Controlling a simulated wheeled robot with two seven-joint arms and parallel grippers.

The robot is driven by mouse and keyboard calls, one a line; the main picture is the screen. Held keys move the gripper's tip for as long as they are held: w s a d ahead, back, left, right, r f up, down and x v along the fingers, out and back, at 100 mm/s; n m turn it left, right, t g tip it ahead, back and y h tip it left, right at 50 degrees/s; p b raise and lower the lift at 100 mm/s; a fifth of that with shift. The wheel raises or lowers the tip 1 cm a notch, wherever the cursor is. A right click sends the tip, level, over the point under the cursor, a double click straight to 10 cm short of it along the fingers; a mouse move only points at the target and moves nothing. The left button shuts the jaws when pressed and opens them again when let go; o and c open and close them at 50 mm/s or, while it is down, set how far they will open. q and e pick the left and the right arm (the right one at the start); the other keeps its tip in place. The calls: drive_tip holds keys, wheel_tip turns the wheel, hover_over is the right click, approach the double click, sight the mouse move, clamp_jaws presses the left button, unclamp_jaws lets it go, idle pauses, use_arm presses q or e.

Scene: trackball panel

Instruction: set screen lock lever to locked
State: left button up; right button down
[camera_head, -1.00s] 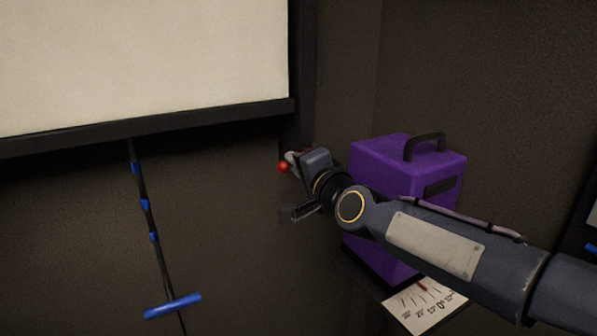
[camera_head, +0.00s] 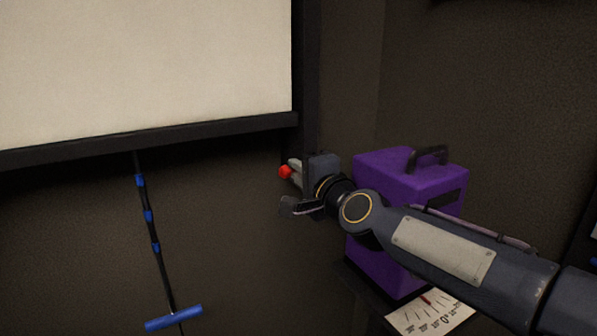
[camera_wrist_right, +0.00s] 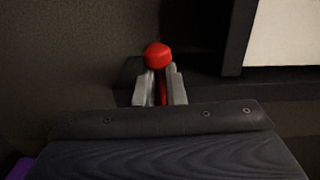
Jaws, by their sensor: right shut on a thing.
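The screen lock lever shows as a red knob (camera_head: 286,172) near the lower right corner of the screen frame. In the right wrist view the red knob (camera_wrist_right: 157,55) stands above a thin red stem that runs down between the two grey fingers. My right gripper (camera_head: 294,176) is shut on the lever just below its knob, and it also shows in the right wrist view (camera_wrist_right: 160,88). The lever's base is mostly hidden by the fingers and the wrist. My left gripper is not in view.
A pale screen (camera_head: 140,65) in a black frame fills the upper left. A cord with a blue handle (camera_head: 174,317) hangs below it. A purple box (camera_head: 385,174) with a dark handle stands behind my right arm. A white dial card (camera_head: 432,312) lies below it.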

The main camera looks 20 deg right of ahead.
drive_tip(key=c, duration=1.5)
unclamp_jaws()
drive_tip(key=shift+s, duration=0.1)
drive_tip(key=s, duration=0.7)
drive_tip(key=shift+s+d+r, duration=0.1)
drive_tip(key=shift+s+d, duration=0.2)
drive_tip(key=shift+d, duration=0.05)
drive_tip(key=s+a+f+n+g+y+p, duration=0.1)
drive_tip(key=s+f+n+g+p, duration=0.2)
drive_tip(key=s+f+n+g, duration=0.1)
drive_tip(key=s+a+f+n+g+p, duration=0.2)
drive_tip(key=s+f+n+g+p, duration=0.1)
drive_tip(key=s+f+n, duration=0.3)
drive_tip(key=s+a+f+n+g+y+p, duration=0.1)
drive_tip(key=s+a+f+n+g+p, duration=0.1)
drive_tip(key=s+f+n+g, duration=0.3)
drive_tip(key=shift+s+f+y+p, duration=0.15)
drive_tip(key=shift+s+f, duration=0.35)
drive_tip(key=shift+s, duration=0.55)
drive_tip(key=shift+s+f+y+p, duration=0.1)
drive_tip(key=shift+s+f, duration=0.45)
drive_tip(key=shift+s, duration=0.55)
drive_tip(key=shift+s+f+y+p, duration=0.15)
drive_tip(key=shift+s+f, duration=0.35)
drive_tip(key=shift+s, duration=0.55)
